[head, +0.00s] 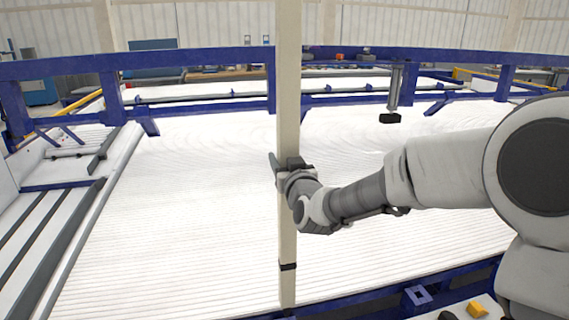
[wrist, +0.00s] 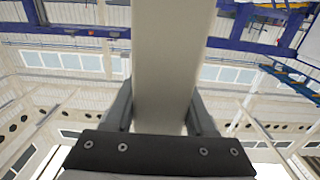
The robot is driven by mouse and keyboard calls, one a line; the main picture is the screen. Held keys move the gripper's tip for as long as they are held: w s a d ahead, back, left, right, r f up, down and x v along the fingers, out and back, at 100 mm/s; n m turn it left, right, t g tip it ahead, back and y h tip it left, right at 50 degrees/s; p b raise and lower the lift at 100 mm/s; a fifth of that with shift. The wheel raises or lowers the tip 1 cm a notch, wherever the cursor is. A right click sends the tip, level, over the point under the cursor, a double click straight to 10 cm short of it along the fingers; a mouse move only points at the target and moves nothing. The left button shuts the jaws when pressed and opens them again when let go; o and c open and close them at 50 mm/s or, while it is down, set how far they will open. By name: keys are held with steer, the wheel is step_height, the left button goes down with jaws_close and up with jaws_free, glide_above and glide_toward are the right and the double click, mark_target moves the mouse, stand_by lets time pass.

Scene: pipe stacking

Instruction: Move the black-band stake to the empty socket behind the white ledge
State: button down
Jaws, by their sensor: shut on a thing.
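The black-band stake (head: 288,215) is a tall cream post, upright in the head view, with a black band near its lower end. Its top runs out of the picture and its foot is near the bottom edge. My gripper (head: 287,163) is shut on the stake well above the band. In the wrist view the stake (wrist: 170,60) fills the middle between the two fingers (wrist: 165,110). A blue square socket (head: 417,295) shows at the lower right on the blue front rail. I cannot tell whether the stake's foot touches anything.
A wide white ribbed bed (head: 180,220) spreads behind the stake. A blue rail frame (head: 190,60) crosses the back. A grey post with a black foot (head: 391,100) hangs at the back right. A yellow block (head: 477,309) lies at the lower right. Dark-slotted white panels (head: 45,225) stand at left.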

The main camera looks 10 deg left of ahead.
mark_target(285, 124)
steer(key=shift+r+p, duration=1.9)
steer(key=shift+r, duration=2.45)
steer(key=shift+f, duration=0.1)
